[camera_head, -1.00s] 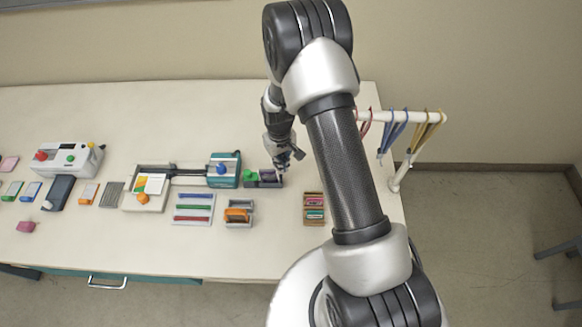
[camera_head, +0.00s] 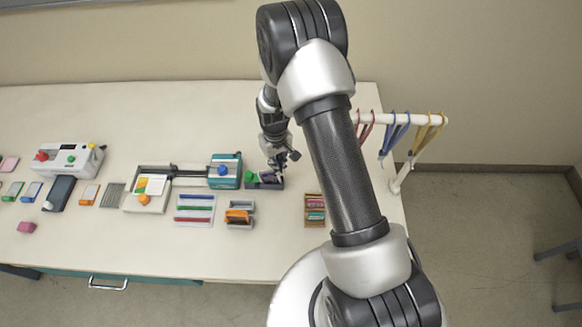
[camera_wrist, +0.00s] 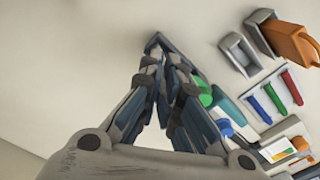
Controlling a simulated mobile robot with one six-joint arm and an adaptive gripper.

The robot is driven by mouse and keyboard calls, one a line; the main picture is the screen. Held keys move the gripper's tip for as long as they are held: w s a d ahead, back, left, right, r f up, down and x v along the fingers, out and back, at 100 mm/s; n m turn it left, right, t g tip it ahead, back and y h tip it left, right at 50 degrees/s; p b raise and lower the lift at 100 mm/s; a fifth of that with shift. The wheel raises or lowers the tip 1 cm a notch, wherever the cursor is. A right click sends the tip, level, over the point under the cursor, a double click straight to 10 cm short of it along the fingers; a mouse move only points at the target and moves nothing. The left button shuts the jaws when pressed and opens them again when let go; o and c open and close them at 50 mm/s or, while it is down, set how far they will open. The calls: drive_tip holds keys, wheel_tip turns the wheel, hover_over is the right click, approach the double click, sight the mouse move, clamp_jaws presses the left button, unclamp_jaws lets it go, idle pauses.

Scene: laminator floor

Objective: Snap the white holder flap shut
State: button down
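My gripper (camera_head: 281,161) is over the right part of a small dark tray (camera_head: 251,185) in the head view, with its tips down close to it. In the wrist view the fingers (camera_wrist: 163,62) converge and look shut, with no held thing visible between them. A green knob (camera_head: 251,176) stands at the tray's left and shows beside the right finger in the wrist view (camera_wrist: 204,94). A purple piece (camera_head: 268,177) lies at the tips. I cannot make out the white holder flap or its angle; the fingers hide much of the tray. Contact cannot be told.
A teal device (camera_head: 224,172) stands just left of the tray. Grey holders, one with an orange block (camera_head: 237,216), and a sheet with coloured bars (camera_head: 194,209) lie in front. A rail (camera_head: 400,118) with hanging straps is at the right. The table behind is clear.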

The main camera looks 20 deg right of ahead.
drive_tip(key=shift+w+a+r, duration=0.15)
drive_tip(key=shift+w+r, duration=0.45)
drive_tip(key=shift+r, duration=0.2)
drive_tip(key=shift+s+r+p, duration=0.2)
drive_tip(key=shift+r+p, duration=0.8)
drive_tip(key=shift+r, duration=0.55)
drive_tip(key=shift+s+d+r+p, duration=0.15)
drive_tip(key=shift+d+r+p, duration=0.1)
drive_tip(key=shift+r, duration=0.2)
drive_tip(key=shift+s+d+r+p, duration=0.1)
drive_tip(key=shift+r+p, duration=0.15)
drive_tip(key=shift+r, duration=0.15)
